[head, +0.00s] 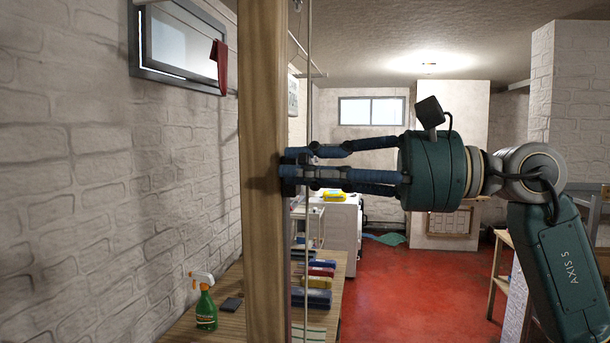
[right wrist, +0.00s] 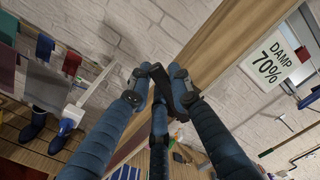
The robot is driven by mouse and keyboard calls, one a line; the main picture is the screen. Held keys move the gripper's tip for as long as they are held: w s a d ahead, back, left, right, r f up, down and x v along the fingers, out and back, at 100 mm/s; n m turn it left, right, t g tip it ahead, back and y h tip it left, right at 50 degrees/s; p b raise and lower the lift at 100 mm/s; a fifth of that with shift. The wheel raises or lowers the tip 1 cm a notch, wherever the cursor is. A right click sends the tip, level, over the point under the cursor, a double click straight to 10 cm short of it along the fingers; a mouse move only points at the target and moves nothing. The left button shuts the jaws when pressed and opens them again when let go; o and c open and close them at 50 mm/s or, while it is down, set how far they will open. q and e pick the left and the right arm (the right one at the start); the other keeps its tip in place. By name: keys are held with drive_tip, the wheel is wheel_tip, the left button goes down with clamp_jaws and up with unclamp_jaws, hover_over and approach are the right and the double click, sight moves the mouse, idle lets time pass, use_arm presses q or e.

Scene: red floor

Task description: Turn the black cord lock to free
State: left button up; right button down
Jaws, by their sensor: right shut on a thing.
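The black cord lock (head: 289,188) is on the side of an upright wooden post (head: 262,120), mostly hidden by my fingers. My right gripper (head: 297,170) reaches in from the right and is shut on the cord lock. In the right wrist view, the fingertips (right wrist: 163,82) close around the dark lock (right wrist: 157,84) against the post. Which way the lock is turned cannot be told. A thin cord (head: 308,90) hangs vertically beside the post. My left gripper is not in view.
A white brick wall (head: 80,180) runs along the left. Red floor (head: 415,275) lies open below my right arm.

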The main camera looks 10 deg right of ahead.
drive_tip(key=shift+w+r+m, duration=0.2)
drive_tip(key=shift+r+m, duration=0.25)
drive_tip(key=shift+m, duration=0.55)
drive_tip(key=c, duration=1.8)
unclamp_jaws()
drive_tip(key=v, duration=1.2)
drive_tip(key=shift+d, duration=0.15)
